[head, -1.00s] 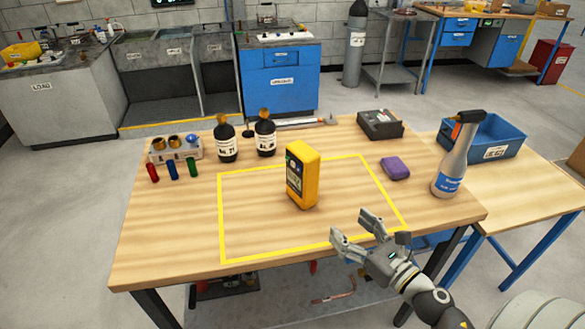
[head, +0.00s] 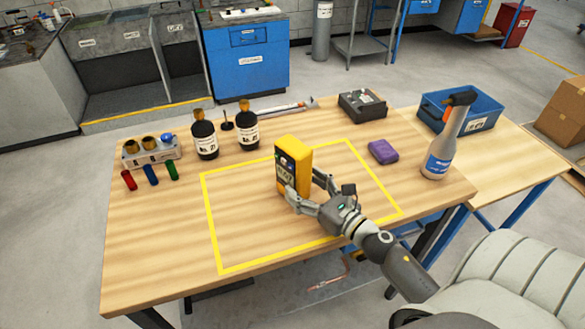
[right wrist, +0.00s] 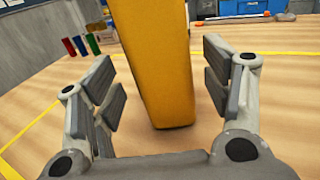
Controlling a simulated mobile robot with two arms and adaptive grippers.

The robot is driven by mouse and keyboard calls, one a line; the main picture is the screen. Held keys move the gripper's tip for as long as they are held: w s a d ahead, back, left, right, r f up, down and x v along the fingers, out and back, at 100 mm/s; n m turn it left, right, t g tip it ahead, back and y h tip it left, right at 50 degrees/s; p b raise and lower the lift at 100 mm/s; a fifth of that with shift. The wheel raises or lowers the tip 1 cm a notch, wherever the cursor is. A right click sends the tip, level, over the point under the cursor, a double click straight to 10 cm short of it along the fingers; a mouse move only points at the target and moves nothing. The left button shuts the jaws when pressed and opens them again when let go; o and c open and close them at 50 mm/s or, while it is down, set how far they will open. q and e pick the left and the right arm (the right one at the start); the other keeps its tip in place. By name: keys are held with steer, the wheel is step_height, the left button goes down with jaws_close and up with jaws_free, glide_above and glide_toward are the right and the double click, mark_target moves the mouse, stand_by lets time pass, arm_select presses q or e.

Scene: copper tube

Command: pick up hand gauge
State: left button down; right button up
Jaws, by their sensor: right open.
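The hand gauge (head: 293,165) is a yellow upright box with a dark display face. It stands on the wooden table inside the yellow taped outline. My right gripper (head: 309,188) is open at the gauge's lower part, with a finger on either side of it. In the right wrist view the yellow gauge (right wrist: 158,65) stands between the open fingers of the gripper (right wrist: 165,88), with a visible gap at the left finger and a smaller one at the right. Its top is cut off there. My left gripper is not in view.
The front of the taped area is clear.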

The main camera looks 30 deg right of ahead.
mark_target(293, 173)
steer(key=w+p, duration=0.1)
steer(key=w+r+p, duration=0.1)
steer(key=w, duration=0.1)
steer(key=shift+a+r, duration=0.1)
steer(key=shift+r, duration=0.05)
steer(key=shift+w+a+f, duration=0.15)
steer(key=shift+w+f, duration=0.1)
steer(key=shift+w, duration=0.6)
steer(key=shift+w+f, duration=0.1)
steer(key=shift+w, duration=0.1)
steer(key=shift+s, duration=0.1)
steer(key=shift+c, duration=1.4)
steer(key=c, duration=1.3)
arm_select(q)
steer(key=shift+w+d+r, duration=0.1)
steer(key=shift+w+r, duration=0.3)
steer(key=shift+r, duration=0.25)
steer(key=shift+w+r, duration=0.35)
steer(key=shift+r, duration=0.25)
